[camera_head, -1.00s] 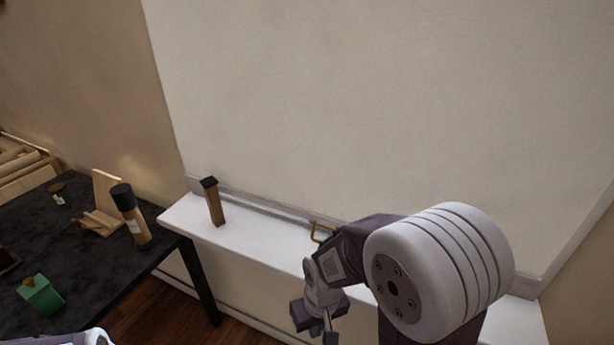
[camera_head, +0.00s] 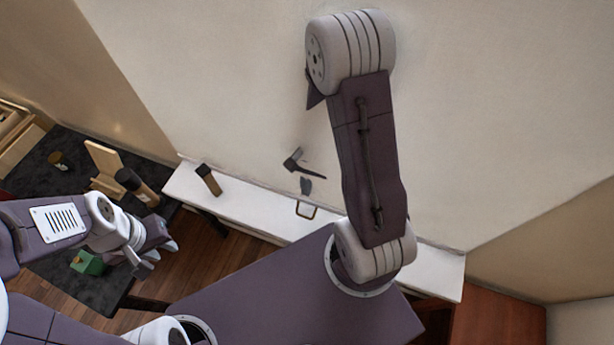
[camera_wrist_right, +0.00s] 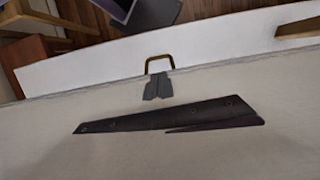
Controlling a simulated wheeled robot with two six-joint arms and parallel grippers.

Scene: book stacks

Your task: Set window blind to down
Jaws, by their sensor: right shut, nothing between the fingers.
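A large plain cream surface, apparently the window blind (camera_head: 230,90), reaches down to the white sill (camera_head: 250,212); it also fills the lower part of the right wrist view (camera_wrist_right: 60,155). A small brass U-shaped handle (camera_head: 306,210) is at the sill, and it shows in the right wrist view (camera_wrist_right: 159,58). My right gripper (camera_head: 306,185) is shut and empty, its grey fingertips (camera_wrist_right: 160,87) just short of the handle. Much of its body is hidden by the cream surface, with dark parts poking out. My left gripper (camera_head: 157,254) is open and empty, low at left.
A brown block with a dark top (camera_head: 208,180) stands on the sill's left part. The dark table (camera_head: 105,292) at left holds a black-capped bottle (camera_head: 137,187), a wooden stand (camera_head: 104,166) and a green box (camera_head: 88,263). A reddish-brown cabinet (camera_head: 500,320) is at lower right.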

